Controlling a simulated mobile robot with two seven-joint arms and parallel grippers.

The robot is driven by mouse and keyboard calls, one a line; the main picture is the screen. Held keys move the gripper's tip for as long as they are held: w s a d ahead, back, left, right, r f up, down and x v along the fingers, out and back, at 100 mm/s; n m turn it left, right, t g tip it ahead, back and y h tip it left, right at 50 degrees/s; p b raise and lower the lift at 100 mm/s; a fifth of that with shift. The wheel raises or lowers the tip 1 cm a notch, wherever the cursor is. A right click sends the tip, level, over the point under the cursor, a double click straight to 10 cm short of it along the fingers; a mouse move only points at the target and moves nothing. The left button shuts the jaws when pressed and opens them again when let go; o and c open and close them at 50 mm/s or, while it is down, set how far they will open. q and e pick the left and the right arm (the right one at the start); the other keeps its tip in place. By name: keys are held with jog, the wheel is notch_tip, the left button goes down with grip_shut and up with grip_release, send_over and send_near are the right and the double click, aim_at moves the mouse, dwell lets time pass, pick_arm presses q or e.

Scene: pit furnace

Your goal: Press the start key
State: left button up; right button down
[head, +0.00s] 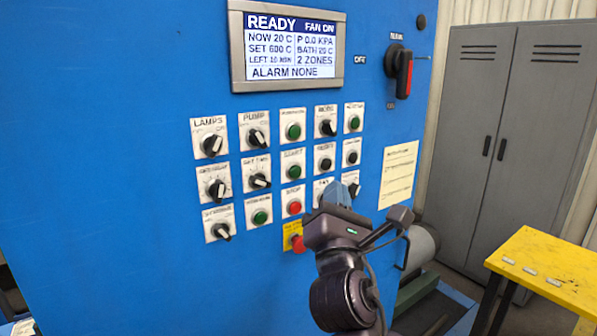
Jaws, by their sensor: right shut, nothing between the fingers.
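The start key (293,172) is a dark green round button on a white plate labelled START, in the middle column of the blue control panel (120,200). A red stop button (294,208) sits directly below it. My right gripper (338,192) is shut and empty, in front of the panel, to the right of and below the start key. It partly covers a knob plate in the row below. I cannot tell how far its tips are from the panel. The display (292,46) reads READY, FAN ON and ALARM NONE. My left gripper is not in view.
A red emergency button (298,243) on a yellow plate is just left of my right gripper. Several knobs and buttons surround the start key. A red-handled switch (404,72) is at upper right. A grey cabinet (500,130) and a yellow table (555,268) stand to the right.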

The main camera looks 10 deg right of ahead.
aim_at(296, 172)
jog(key=n, duration=0.1)
jog(key=n+h, duration=0.1)
jog(key=n, duration=0.1)
jog(key=shift+s+d+n+g, duration=0.1)
jog(key=shift+d+n+g, duration=0.2)
pick_arm(q)
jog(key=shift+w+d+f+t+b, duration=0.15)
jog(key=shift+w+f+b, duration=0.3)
jog(key=shift+b, duration=0.55)
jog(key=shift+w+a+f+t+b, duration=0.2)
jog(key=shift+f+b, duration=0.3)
jog(key=shift+b, duration=0.45)
pick_arm(e)
jog(key=shift+w+a, duration=0.5)
jog(key=shift+w, duration=0.9)
jog(key=shift+w+a, duration=0.55)
jog(key=shift+w, duration=0.8)
jog(key=shift+w+a, duration=0.5)
jog(key=shift+w, duration=0.9)
